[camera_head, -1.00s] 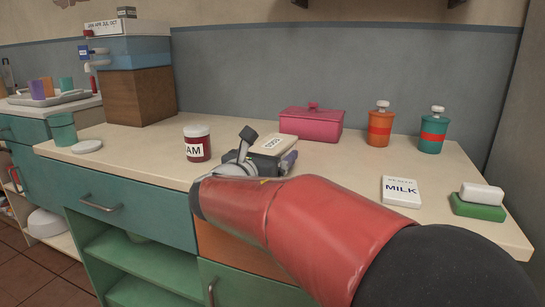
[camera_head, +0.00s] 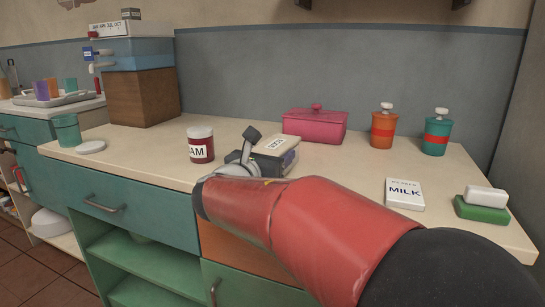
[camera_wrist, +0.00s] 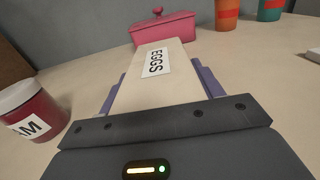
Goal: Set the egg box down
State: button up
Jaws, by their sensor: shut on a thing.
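The egg box (camera_wrist: 155,85) is a long cream box with a white EGGS label. In the wrist view it lies between the two purple-grey fingers of my gripper (camera_wrist: 160,84), which is shut on it. In the head view the egg box (camera_head: 281,144) shows past my gripper (camera_head: 272,160), low over the counter or on it; I cannot tell whether its underside touches. My red arm hides the counter in front of it.
A jam jar (camera_head: 200,145) stands close on the left. A pink lidded box (camera_head: 315,127) is just behind. Orange (camera_head: 383,130) and teal (camera_head: 435,138) canisters, a milk carton (camera_head: 405,194) and a green sponge holder (camera_head: 481,210) are to the right. Counter between is clear.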

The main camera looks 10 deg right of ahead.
notch_tip(320, 180, up, 20)
jog(key=p, duration=0.3)
jog(key=shift+p, duration=0.4)
